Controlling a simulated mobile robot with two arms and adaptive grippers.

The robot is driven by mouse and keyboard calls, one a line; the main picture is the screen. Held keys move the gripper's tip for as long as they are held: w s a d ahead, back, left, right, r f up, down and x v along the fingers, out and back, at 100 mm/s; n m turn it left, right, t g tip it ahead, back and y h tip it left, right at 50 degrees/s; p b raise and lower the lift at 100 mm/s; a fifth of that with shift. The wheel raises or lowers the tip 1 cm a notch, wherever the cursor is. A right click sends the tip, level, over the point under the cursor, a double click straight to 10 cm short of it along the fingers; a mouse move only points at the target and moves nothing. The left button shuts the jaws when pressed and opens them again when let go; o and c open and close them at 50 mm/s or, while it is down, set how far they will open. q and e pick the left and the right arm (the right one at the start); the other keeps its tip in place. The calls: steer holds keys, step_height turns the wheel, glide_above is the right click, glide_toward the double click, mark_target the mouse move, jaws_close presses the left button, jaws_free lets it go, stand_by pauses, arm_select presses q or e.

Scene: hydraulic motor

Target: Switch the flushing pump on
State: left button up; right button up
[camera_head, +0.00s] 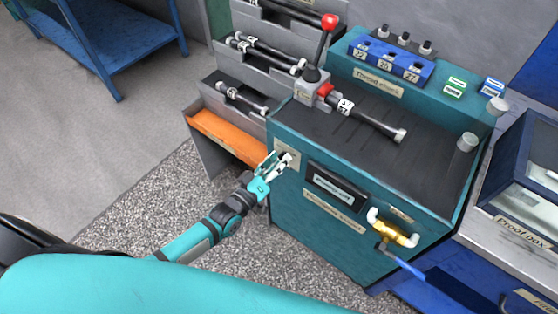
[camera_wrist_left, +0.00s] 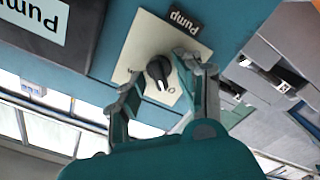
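The pump switch is a black rotary knob (camera_wrist_left: 158,70) on a cream plate (camera_wrist_left: 146,47) under a black "Pump" label (camera_wrist_left: 184,22) in the left wrist view. The knob's white pointer mark is toward the bottom of that view, close to a small "O" mark. The plate (camera_head: 290,150) also shows on the teal cabinet's front in the head view. My left gripper (camera_head: 276,164) is at the plate. Its fingers (camera_wrist_left: 157,74) are open, one on each side of the knob, with gaps visible. My right gripper is not in view.
A dark display panel (camera_head: 336,187) is right of the switch on the teal cabinet (camera_head: 300,217). A brass valve (camera_head: 393,233) with a blue handle sits lower right. A red-knobbed lever (camera_head: 329,21) and a hose (camera_head: 372,121) are on top. An orange tray (camera_head: 222,136) is at left.

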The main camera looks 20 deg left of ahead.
arm_select(q)
steer(key=shift+w, duration=0.1)
jaws_close()
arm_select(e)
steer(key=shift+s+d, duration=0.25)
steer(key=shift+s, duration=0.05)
